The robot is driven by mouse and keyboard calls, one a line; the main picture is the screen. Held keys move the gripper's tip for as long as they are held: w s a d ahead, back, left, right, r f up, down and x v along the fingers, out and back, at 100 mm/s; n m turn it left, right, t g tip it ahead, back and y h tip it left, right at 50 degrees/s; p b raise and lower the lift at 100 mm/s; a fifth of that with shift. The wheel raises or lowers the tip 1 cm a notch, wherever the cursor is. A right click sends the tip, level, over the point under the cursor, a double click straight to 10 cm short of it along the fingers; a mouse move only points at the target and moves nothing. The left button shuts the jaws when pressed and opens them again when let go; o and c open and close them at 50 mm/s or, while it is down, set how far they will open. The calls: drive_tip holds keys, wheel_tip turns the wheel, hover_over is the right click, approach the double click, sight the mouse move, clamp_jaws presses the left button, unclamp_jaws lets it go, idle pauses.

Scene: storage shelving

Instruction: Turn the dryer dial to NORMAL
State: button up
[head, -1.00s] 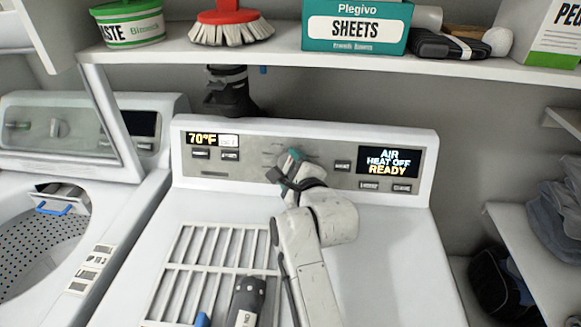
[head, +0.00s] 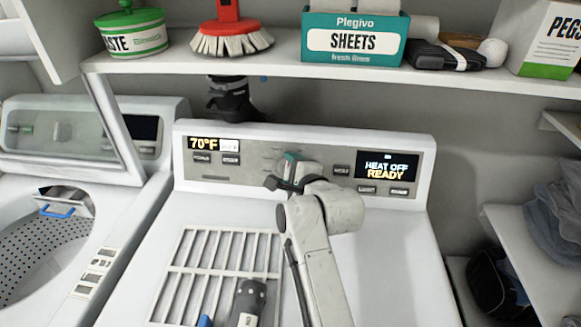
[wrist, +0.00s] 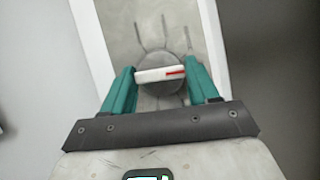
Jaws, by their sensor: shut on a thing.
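The dryer (head: 390,255) stands in the middle of the head view, with a grey control panel (head: 312,178) along its back. My gripper (head: 290,166) is at the panel's middle and hides most of the dial there. In the wrist view the round grey dial (wrist: 160,88) has a white bar grip with a red mark toward its right end. The teal fingers of my gripper (wrist: 162,74) are at both ends of the bar, shut on it. Dark lines radiate on the panel around the dial; no labels are readable. The right display (head: 386,168) reads HEAT OFF, READY.
A shelf (head: 270,68) above holds a SHEETS box (head: 353,42), a red brush (head: 230,38) and a green-lidded tub (head: 135,38). A white rack (head: 180,262) lies on the dryer top beside my arm. An open washer (head: 55,240) stands at left.

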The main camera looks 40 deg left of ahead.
drive_tip(key=n+h+p, duration=0.1)
drive_tip(key=n, duration=0.1)
drive_tip(key=n+g+p, duration=0.1)
drive_tip(key=n, duration=0.1)
drive_tip(key=n+h+p, duration=0.1)
drive_tip(key=shift+a+r+n+g+h, duration=0.1)
drive_tip(key=shift+r+n+g+h, duration=0.2)
drive_tip(key=shift+n, duration=0.1)
drive_tip(key=n+h+p, duration=0.1)
drive_tip(key=n+h, duration=0.1)
drive_tip(key=n, duration=0.2)
drive_tip(key=shift+a+h, duration=0.1)
drive_tip(key=shift+h, duration=0.2)
drive_tip(key=n+h, duration=0.1)
drive_tip(key=n, duration=0.1)
drive_tip(key=n+h+b, duration=0.1)
drive_tip(key=n, duration=0.1)
drive_tip(key=shift+a+h, duration=0.15)
drive_tip(key=shift+h, duration=0.15)
drive_tip(key=n+t+h+b, duration=0.1)
drive_tip(key=n, duration=0.1)
drive_tip(key=n+t+h+b, duration=0.1)
drive_tip(key=n, duration=0.1)
drive_tip(key=shift+s+a+n+t+h, duration=0.15)
drive_tip(key=shift+n+t+h, duration=0.15)
drive_tip(key=shift+n, duration=0.1)
drive_tip(key=o, duration=1)
drive_tip(key=shift+r, duration=0.1)
